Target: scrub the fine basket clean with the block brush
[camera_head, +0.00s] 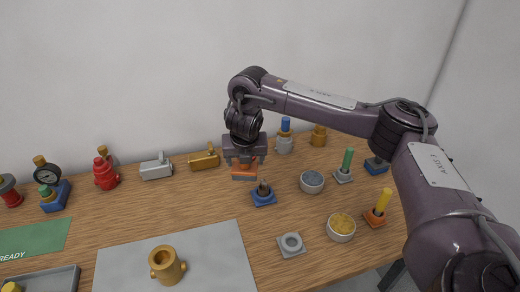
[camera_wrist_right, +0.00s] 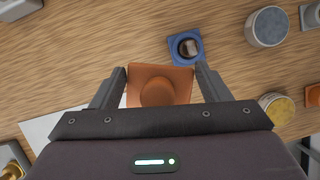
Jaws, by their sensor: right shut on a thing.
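My right gripper (camera_head: 244,160) is shut on an orange block with a grey layer (camera_head: 244,172), which looks like the block brush. It is held above the table. In the right wrist view the block (camera_wrist_right: 158,88) shows as an orange square with a round knob, between the two fingers. Just in front of it to the right stands a blue square holder (camera_head: 263,199) with a dark round piece in it; it also shows in the wrist view (camera_wrist_right: 186,46). I cannot tell for certain which thing is the fine basket. My left gripper is out of view.
Round bowls with grey (camera_head: 312,182) and yellow (camera_head: 341,228) contents stand to the right. Green (camera_head: 347,160) and yellow (camera_head: 382,203) upright pieces sit in bases nearby. A grey mat (camera_head: 205,250) bears a brass fitting (camera_head: 166,266). Valves line the back by the wall.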

